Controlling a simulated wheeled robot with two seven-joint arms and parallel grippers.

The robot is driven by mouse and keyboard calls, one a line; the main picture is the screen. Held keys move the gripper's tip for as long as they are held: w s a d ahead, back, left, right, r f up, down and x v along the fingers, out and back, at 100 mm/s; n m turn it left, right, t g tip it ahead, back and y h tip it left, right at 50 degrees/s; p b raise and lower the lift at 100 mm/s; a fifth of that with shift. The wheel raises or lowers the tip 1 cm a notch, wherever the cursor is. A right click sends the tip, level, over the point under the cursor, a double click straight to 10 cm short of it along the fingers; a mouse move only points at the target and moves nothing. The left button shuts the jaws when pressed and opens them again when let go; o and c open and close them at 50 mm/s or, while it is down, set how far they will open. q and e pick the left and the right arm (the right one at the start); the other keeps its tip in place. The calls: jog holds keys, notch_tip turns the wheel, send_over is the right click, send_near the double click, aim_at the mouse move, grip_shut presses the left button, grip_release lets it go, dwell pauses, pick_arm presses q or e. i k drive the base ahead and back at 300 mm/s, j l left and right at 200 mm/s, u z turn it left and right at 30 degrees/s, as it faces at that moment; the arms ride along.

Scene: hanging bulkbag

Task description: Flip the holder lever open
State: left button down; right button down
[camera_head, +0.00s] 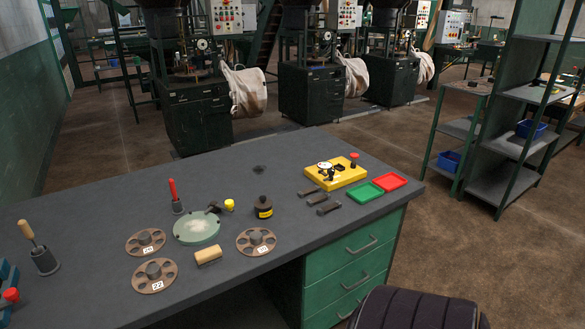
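Neither of my grippers is in view. I cannot tell for sure which part is the holder lever. White bulk bags (245,91) hang on the machines behind, and any lever there is too small to make out.
Green shelving (507,145) stands at right. Brown floor (410,130) lies open between bench and machines.

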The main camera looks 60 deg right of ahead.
aim_at(229, 204)
jog(key=z, duration=1.35)
